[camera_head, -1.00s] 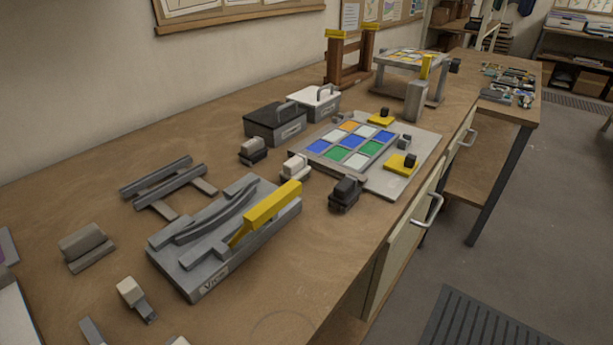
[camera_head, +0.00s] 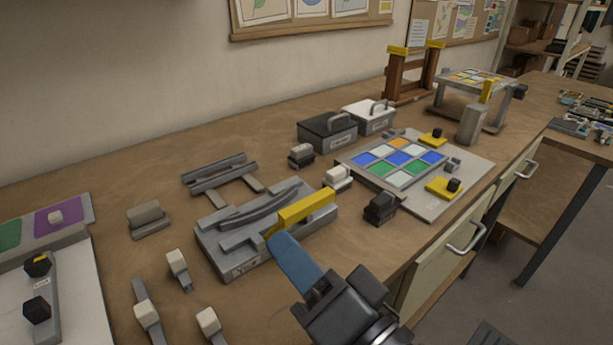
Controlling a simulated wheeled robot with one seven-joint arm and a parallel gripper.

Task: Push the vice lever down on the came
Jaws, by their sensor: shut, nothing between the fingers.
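The grey vice (camera_head: 222,262) lies on the workbench, its name label on the front face. Its yellow lever (camera_head: 305,208) slants up to the right from a pivot at its lower left end. A curved grey strip, which looks like the came (camera_head: 250,215), lies along the top of the vice. My gripper (camera_head: 282,244) comes in from the bottom right with its blue fingers shut and empty. In the picture the fingertips overlap the front edge of the vice, just below the lever's lower left end. I cannot tell whether they touch it.
A black-and-grey block (camera_head: 381,208) stands right of the vice, and a white-topped one (camera_head: 338,178) behind it. A grey rack (camera_head: 220,175) lies behind the vice. A coloured glass panel (camera_head: 398,160) sits farther right. Several small white-handled tools lie front left.

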